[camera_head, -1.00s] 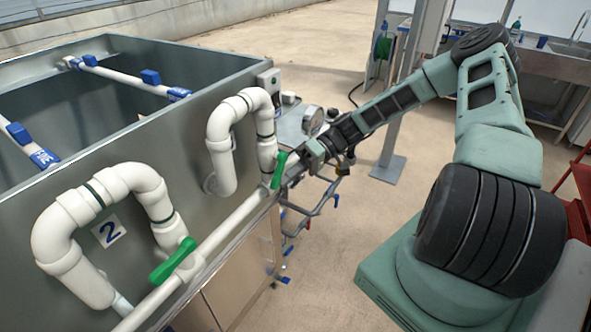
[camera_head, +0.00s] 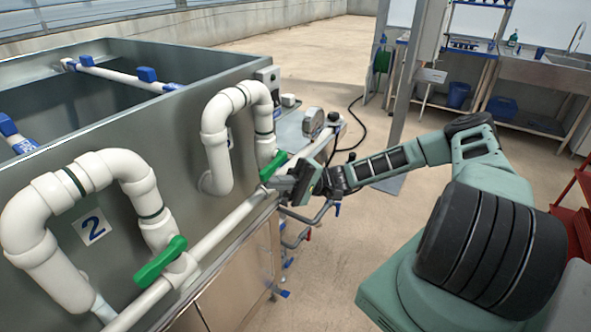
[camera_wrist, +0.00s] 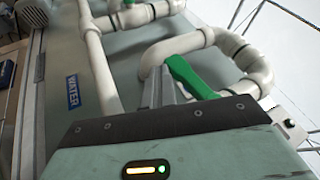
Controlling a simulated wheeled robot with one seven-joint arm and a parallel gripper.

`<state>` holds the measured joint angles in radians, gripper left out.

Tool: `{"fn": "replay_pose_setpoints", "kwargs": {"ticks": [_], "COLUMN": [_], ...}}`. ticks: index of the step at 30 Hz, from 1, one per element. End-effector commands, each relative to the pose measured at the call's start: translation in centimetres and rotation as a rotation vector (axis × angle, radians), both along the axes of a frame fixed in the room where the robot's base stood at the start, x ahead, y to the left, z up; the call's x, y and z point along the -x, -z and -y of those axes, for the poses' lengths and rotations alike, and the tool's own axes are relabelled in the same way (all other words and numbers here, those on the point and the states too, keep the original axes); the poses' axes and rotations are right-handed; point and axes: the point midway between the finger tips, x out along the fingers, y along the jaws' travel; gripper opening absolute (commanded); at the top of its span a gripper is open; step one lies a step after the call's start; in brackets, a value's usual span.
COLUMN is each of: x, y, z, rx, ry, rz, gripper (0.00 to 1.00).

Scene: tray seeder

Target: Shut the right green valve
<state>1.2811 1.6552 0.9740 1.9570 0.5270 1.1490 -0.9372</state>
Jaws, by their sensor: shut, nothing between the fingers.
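The right green valve (camera_head: 272,165) sits on the long white pipe (camera_head: 228,222), below the far white pipe loop. Its handle slants up to the right, roughly parallel with the handle of the nearer left green valve (camera_head: 160,262). My gripper (camera_head: 278,182) is shut and empty, close beside the right valve on its right and lower side. In the wrist view my fingers (camera_wrist: 165,88) reach beside the green handle (camera_wrist: 190,77), very near it; I cannot tell whether they touch.
The steel tank (camera_head: 100,140) fills the left side, with a "2" label (camera_head: 92,229) on its wall. A grey post (camera_head: 402,95) stands behind my arm. Red steps (camera_head: 572,235) are at the right edge. Open concrete floor lies between the tank and my base.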

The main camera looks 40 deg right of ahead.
Motion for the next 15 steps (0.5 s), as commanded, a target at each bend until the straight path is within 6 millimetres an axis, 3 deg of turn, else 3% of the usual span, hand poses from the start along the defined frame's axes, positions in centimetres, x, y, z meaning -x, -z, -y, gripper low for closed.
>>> {"fn": "replay_pose_setpoints", "kwargs": {"ticks": [15], "x": [0.16], "y": [-0.57], "z": [-0.4], "rx": [-0.104], "ry": [0.001], "rz": [-0.036], "gripper": [0.0]}}
